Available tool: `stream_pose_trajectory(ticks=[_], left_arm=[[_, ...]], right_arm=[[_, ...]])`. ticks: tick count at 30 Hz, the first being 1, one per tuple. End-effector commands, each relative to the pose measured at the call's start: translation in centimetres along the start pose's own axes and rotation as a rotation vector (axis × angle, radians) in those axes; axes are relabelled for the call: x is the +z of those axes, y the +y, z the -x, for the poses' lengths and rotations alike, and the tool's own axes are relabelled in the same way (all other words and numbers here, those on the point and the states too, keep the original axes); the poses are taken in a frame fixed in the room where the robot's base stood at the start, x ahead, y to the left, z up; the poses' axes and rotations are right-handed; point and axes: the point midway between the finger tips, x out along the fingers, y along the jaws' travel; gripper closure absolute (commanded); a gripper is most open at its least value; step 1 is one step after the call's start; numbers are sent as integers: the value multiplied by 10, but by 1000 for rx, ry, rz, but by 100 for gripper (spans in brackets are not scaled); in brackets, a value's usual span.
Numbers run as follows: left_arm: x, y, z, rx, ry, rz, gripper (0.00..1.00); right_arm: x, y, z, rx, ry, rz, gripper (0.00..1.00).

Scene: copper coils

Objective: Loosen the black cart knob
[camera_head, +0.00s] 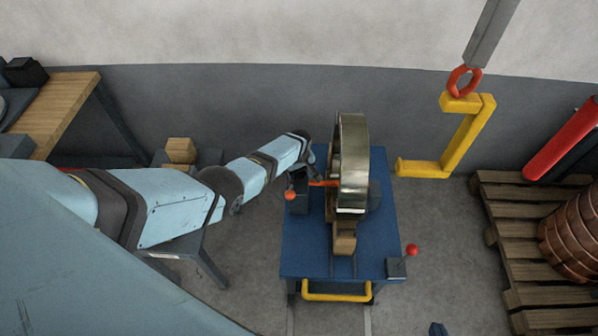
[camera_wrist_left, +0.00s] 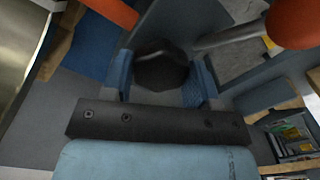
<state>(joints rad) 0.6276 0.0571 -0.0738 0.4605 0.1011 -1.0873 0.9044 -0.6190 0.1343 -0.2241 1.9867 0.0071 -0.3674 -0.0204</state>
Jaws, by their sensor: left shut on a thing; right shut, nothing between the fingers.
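A round black knob (camera_wrist_left: 160,66) shows in the left wrist view. It sits between the two blue fingers of my left gripper (camera_wrist_left: 165,80), which is shut on it. In the head view my left gripper (camera_head: 302,160) is at the upper left of the blue cart (camera_head: 306,250), beside the upright metal ring; the knob is hidden there by the gripper and wrist.
A large metal coil ring (camera_head: 352,140) stands on the cart. Red ball levers are at the cart's left (camera_head: 290,195) and right (camera_head: 411,250). A yellow hook (camera_head: 467,140) hangs at the upper right. A wooden pallet (camera_head: 505,235) with copper coils (camera_head: 570,240) stands at right.

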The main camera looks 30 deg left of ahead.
Motion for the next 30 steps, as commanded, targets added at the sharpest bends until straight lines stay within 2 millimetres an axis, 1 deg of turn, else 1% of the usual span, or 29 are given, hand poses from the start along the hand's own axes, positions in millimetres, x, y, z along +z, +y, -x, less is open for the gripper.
stream_pose_trajectory(ticks=[14, 15, 17, 18, 26, 29, 30], left_arm=[[-1, 0, 1, 1, 1, 14, 69], [-1, 0, 1, 1, 1, 14, 36], [-1, 0, 1, 1, 1, 13, 22], [-1, 0, 1, 1, 1, 13, 20], [0, 0, 2, 1, 1, 12, 20], [0, 0, 9, 0, 0, 12, 20], [0, 0, 14, 2, 1, 12, 20]], right_arm=[[-1, 0, 0, 0, 2, -1, 100], [-1, 0, 0, 0, 2, -1, 100], [-1, 0, 0, 0, 2, -1, 100], [-1, 0, 0, 0, 2, -1, 100], [-2, 0, 1, 0, 2, -1, 100], [-6, 0, 4, 0, 1, 0, 100], [-8, 0, 5, 1, 1, 0, 100]])
